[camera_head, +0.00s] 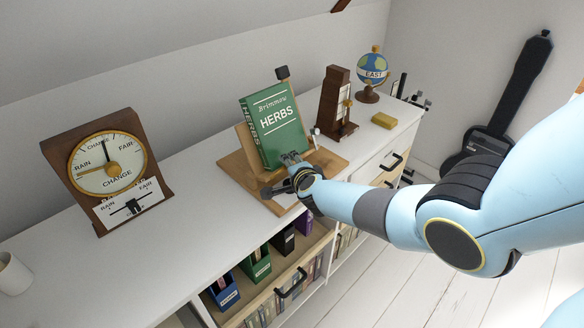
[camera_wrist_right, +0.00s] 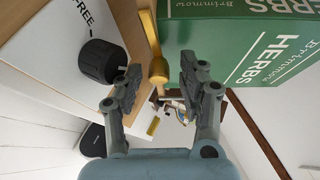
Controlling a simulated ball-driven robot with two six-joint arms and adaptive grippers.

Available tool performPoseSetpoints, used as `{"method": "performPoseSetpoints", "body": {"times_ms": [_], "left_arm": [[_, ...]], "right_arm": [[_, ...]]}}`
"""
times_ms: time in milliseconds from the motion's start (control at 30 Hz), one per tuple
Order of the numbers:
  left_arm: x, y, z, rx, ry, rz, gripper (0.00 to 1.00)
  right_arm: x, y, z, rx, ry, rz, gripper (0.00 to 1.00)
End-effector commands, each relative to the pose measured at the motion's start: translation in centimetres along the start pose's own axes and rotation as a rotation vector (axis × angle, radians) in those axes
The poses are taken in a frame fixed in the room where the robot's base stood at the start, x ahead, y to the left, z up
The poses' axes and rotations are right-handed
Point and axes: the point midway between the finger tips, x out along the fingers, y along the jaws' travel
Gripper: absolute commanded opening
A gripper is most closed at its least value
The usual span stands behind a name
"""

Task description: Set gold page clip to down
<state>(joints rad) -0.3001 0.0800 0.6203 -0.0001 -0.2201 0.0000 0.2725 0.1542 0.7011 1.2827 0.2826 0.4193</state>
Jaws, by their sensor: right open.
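A gold clip (camera_wrist_right: 156,62) with a rounded end shows in the right wrist view, beside the green HERBS book (camera_wrist_right: 250,45). In the head view the book (camera_head: 273,126) leans upright on a wooden stand (camera_head: 240,178); I cannot make out the clip there, behind or near my gripper. My right gripper (camera_head: 279,175) is at the stand's front, just before the book. In the right wrist view its fingers (camera_wrist_right: 161,80) are apart, with the clip's rounded end between or just beyond the tips. I cannot tell if they touch. My left gripper is out of view.
A black knob (camera_wrist_right: 98,62) on a white plate reading "-FREE" is close to one finger. A dial (camera_head: 108,163) stands left, a brown metronome-like case (camera_head: 336,105) and globe (camera_head: 372,68) right.

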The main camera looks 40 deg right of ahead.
Motion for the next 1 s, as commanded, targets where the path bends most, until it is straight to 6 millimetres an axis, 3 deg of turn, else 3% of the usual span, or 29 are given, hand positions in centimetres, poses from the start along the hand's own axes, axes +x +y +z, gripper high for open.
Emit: {"method": "performPoseSetpoints", "body": {"times_ms": [267,600,1000], "left_arm": [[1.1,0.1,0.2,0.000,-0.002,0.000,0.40],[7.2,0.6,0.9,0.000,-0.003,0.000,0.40],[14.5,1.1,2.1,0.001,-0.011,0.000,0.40]], "right_arm": [[0.0,0.0,0.2,-0.076,0.002,-0.037,0.43],[-0.4,-1.9,1.5,-0.557,0.023,-0.270,0.43],[-1.4,-3.2,3.3,-0.990,0.041,-0.477,0.43]]}}
